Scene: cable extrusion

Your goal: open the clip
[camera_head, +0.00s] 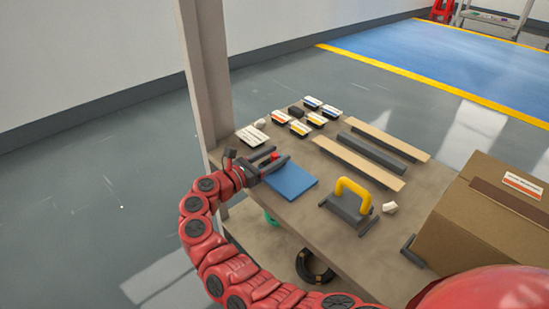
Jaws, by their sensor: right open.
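A blue flat plate (291,181) lies just right of and below the fingers. A dark grey block with a yellow arched handle (354,187) stands further right on the bench, apart from the gripper. No part can be clearly made out as the clip.
The workbench (318,206) carries several small labelled boxes (300,128), long strips (358,163) and a white lump (389,208). A cardboard box (488,222) fills the right end. A beige post (207,70) rises at the bench's left corner. A black ring (314,268) lies below.

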